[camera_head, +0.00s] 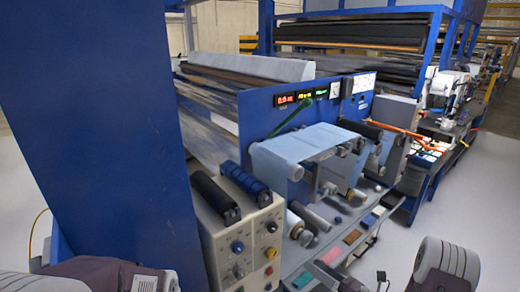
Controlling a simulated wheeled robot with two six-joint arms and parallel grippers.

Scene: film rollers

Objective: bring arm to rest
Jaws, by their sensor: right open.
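My right gripper (366,284) shows at the bottom edge, with its dark fingertips apart and nothing visible between them. Most of it is cut off by the frame. It is in front of the machine's lower shelf, apart from it. My right arm's grey link (446,264) is at the bottom right. My left arm (95,272) comes in at the bottom left, in front of the blue column; its gripper fingers do not show.
A blue film machine (255,118) fills the middle, with a light blue film roll (300,145). A black roller (214,195) and a blue roller (245,180) lie on a cream control box (243,248). A blue column (100,120) blocks the left. Pale floor (480,210) is clear at right.

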